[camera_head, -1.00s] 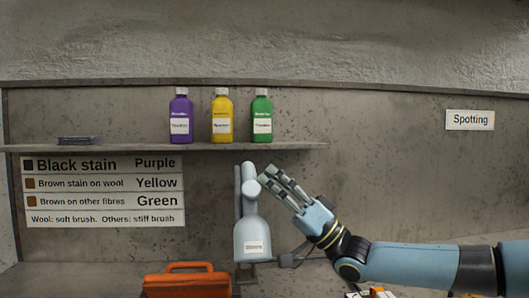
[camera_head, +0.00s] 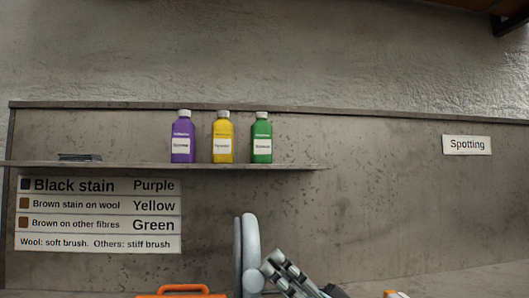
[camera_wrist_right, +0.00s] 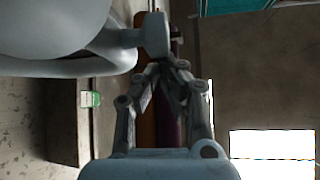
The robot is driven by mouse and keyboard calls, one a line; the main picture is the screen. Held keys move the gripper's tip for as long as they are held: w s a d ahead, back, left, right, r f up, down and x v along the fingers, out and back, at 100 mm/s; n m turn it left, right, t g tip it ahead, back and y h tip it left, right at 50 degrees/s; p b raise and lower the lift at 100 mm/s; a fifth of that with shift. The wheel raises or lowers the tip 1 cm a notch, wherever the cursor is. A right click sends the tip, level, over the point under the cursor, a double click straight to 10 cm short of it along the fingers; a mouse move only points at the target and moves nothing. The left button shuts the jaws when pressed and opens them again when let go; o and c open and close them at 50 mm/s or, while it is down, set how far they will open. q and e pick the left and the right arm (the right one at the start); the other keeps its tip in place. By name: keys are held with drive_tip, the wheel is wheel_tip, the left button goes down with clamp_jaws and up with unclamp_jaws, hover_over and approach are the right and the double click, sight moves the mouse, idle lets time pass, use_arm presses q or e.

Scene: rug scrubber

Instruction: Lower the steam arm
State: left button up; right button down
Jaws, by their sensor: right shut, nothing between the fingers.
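The pale blue-grey steam arm (camera_head: 250,240) stands at the bottom middle of the head view. Its upper curved part and round knob (camera_head: 252,281) show; its lower part is cut off by the frame. My right gripper (camera_head: 271,266) is just right of the knob, its fingers shut with nothing between them. In the right wrist view, the large pale body of the steam arm (camera_wrist_right: 50,35) fills the upper left, and its knob (camera_wrist_right: 154,35) lies just beyond my shut fingertips (camera_wrist_right: 165,72). Whether they touch is unclear. My left gripper is not in view.
Purple (camera_head: 182,137), yellow (camera_head: 222,137) and green (camera_head: 262,138) bottles stand on the shelf (camera_head: 120,166) above. An orange case handle (camera_head: 182,288) is left of the steam arm. The stain chart (camera_head: 98,214) and the Spotting sign (camera_head: 467,145) are on the wall.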

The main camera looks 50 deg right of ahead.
wheel_tip(320, 180, up, 10)
drive_tip(key=s+d+f+n+g+p, duration=0.65)
drive_tip(key=d+g+p, duration=0.2)
drive_tip(key=p, duration=0.35)
drive_tip(key=w+a+f+b, duration=0.1)
drive_tip(key=w+a+b, duration=0.4)
drive_tip(key=a, duration=0.3)
drive_tip(key=shift+w+a+f, duration=0.25)
drive_tip(key=shift+w+a, duration=0.1)
drive_tip(key=shift+w, duration=0.45)
